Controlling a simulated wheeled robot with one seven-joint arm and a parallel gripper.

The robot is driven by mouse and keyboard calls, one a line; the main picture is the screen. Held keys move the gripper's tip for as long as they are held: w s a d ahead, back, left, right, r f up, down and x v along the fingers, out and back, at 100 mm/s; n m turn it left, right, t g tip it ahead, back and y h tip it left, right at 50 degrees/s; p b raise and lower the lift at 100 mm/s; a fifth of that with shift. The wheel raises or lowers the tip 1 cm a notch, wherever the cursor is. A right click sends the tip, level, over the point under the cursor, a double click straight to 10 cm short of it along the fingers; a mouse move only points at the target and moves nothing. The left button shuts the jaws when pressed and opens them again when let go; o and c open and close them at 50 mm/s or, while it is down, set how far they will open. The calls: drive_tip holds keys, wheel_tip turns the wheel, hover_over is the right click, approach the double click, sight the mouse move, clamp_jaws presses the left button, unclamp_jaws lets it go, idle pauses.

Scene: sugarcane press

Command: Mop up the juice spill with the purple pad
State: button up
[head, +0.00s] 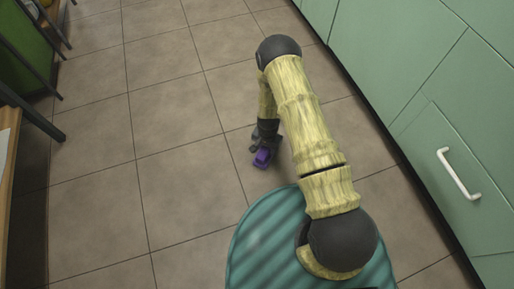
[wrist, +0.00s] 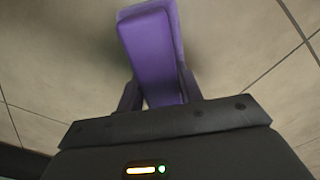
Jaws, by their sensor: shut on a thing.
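My gripper (head: 259,145) is shut on the purple pad (head: 264,158), low over the tiled floor just beyond my base in the head view. In the wrist view the pad (wrist: 153,52) stands out lengthwise between the two dark fingers of my gripper (wrist: 160,95), with a soft shadow on the floor around it. I cannot tell whether the pad touches the floor. No juice spill can be made out on the floor in either view.
Green cabinets (head: 420,85) with a white handle (head: 459,174) line the right side. Dark metal legs (head: 35,115) and a wooden edge (head: 7,165) stand at the left. The tiled floor (head: 160,110) between them is clear.

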drive_tip(key=shift+w+d, duration=0.2)
drive_tip(key=shift+d, duration=0.65)
drive_tip(key=shift+w+d+r+p, duration=0.1)
drive_tip(key=shift+r+p, duration=0.25)
drive_tip(key=shift+p, duration=0.3)
wheel_tip(320, 180, up, 2)
drive_tip(key=shift+w+r+p, duration=0.1)
drive_tip(key=shift+r+p, duration=0.05)
drive_tip(key=shift+p, duration=0.2)
drive_tip(key=shift+r+p, duration=0.65)
drive_tip(key=shift+p, duration=0.05)
drive_tip(key=shift+s+a+r+p, duration=0.1)
drive_tip(key=shift+r+p, duration=0.4)
drive_tip(key=shift+r, duration=0.1)
drive_tip(key=shift+s+a+r+p, duration=0.1)
drive_tip(key=shift+r+p, duration=0.4)
drive_tip(key=shift+r, duration=0.05)
drive_tip(key=shift+d+r+p, duration=0.1)
drive_tip(key=shift+r+p, duration=0.7)
drive_tip(key=shift+r, duration=0.1)
